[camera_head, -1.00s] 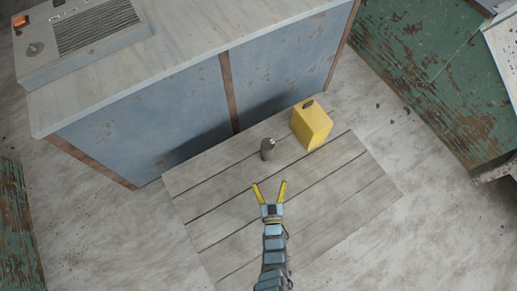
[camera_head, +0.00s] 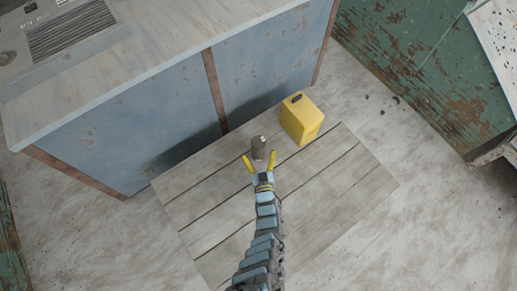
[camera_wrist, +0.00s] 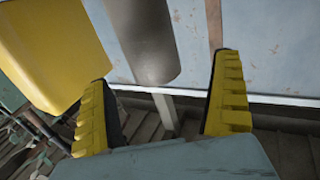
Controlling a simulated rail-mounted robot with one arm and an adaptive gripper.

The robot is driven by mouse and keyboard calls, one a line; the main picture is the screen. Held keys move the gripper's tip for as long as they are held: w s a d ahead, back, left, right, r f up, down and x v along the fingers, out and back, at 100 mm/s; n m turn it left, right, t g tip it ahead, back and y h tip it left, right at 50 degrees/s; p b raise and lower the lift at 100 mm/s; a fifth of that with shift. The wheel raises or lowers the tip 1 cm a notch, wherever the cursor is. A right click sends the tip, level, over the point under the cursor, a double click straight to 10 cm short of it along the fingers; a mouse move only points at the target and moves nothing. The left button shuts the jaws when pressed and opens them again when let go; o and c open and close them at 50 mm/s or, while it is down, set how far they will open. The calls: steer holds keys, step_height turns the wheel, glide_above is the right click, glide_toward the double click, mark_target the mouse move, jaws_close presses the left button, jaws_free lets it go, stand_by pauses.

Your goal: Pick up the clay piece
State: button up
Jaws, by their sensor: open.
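The clay piece (camera_head: 258,146) appears as a small grey-brown upright lump on the plank platform (camera_head: 215,215). My gripper (camera_head: 259,160) is open, its yellow fingers spread just in front of the piece in the head view. In the wrist view the piece is a smooth grey-brown cylinder (camera_wrist: 147,40) between the lines of the two fingers (camera_wrist: 163,92), nearer the left one and seemingly beyond the tips. I see no contact on either side. Its far end is cut off by the frame.
A yellow canister (camera_head: 301,119) stands close to the right of the piece; it fills the upper left of the wrist view (camera_wrist: 50,50). A blue-grey cabinet (camera_head: 130,140) rises behind the platform. The platform's right part is clear.

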mark_target(259, 143)
steer(key=w+b, duration=0.2)
steer(key=w, duration=0.3)
steer(key=shift+b, duration=0.3)
steer(key=shift+w+a+r, duration=0.1)
steer(key=shift+w+r, duration=0.05)
steer(key=shift+w, duration=0.05)
steer(key=c, duration=1.3)
